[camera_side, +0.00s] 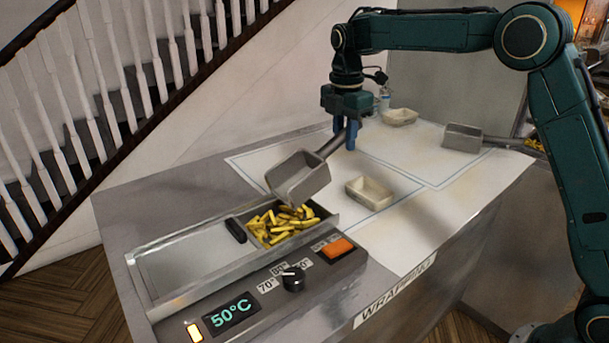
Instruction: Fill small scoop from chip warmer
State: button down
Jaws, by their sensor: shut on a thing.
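My gripper (345,137) is shut on the handle of a small grey scoop (297,174). The scoop is tilted, its front edge lowered over the chips (280,221). From this view I cannot tell whether the scoop touches the chips, and its inside shows no chips. The chips lie in the open right part of the chip warmer (190,262), whose left part is covered by a lid with a black handle (236,230).
A paper tray (369,193) sits on the counter right of the warmer. Another tray (399,117) and a second scoop (462,136) stand farther back. The warmer's front panel has a knob (293,278), an orange switch (337,248) and a 50°C display (230,314).

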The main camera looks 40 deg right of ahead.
jog(key=shift+f, duration=0.1)
jog(key=shift+a+f+y, duration=0.45)
jog(key=shift+a+f, duration=0.2)
jog(key=shift+f, duration=1.1)
jog(key=shift+a+f+y, duration=0.4)
jog(key=shift+a+f, duration=0.2)
jog(key=shift+f, duration=1.1)
jog(key=shift+a+f+y, duration=0.45)
jog(key=shift+a+f, duration=0.2)
jog(key=shift+f, duration=1.1)
jog(key=shift+y, duration=0.8)
jog(key=shift+v, duration=2.6)
jog(key=shift+a, duration=0.1)
